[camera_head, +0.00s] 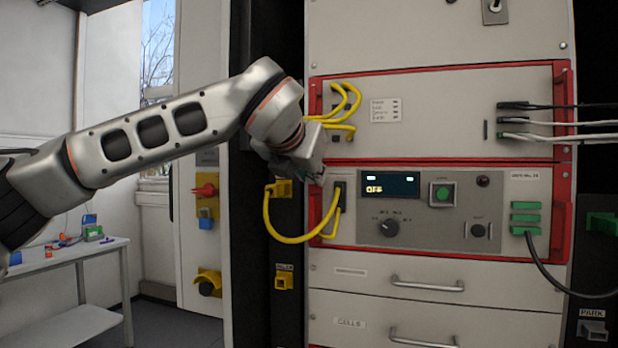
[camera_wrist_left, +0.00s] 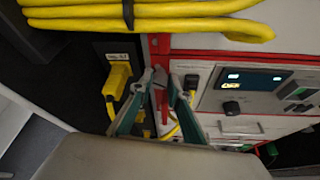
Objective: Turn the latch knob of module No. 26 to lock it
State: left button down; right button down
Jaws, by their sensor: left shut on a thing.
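Module No. 26 (camera_head: 455,178) is the lower red-framed unit in the rack, with a display reading OFF and a label at its upper right. My left gripper (camera_head: 318,174) is at the module's upper left corner, by the red frame. In the left wrist view my gripper (camera_wrist_left: 162,82) has its fingers closed in front of the red edge strip. The latch knob (camera_wrist_left: 160,75) is a small grey piece between the fingertips, mostly covered by them. In the head view the gripper hides it. Its turn angle cannot be read. My right gripper is not in view.
Yellow cables (camera_head: 270,222) loop from a yellow connector (camera_head: 283,190) to the module, just below my gripper. More yellow cables (camera_head: 350,97) hang from the upper unit. Drawers with handles (camera_head: 427,284) lie below. A table (camera_head: 75,252) stands at far left.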

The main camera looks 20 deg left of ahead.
pick_arm(q)
jog(key=shift+d+m+y, duration=0.15)
jog(key=shift+m+y, duration=0.45)
jog(key=shift+m, duration=0.4)
jog(key=m+y, duration=0.1)
jog(key=m+t+y+b, duration=0.1)
jog(key=m, duration=0.1)
jog(key=shift+d+f, duration=0.15)
jog(key=shift+f, duration=0.05)
jog(key=m+t+y+b, duration=0.1)
jog(key=m, duration=0.2)
jog(key=shift+f+b, duration=0.1)
jog(key=shift+b, duration=0.25)
jog(key=shift+m+y, duration=0.3)
jog(key=shift+m, duration=0.1)
jog(key=c, duration=1.9)
grip_release()
jog(key=shift+d, duration=0.1)
jog(key=shift+f, duration=0.1)
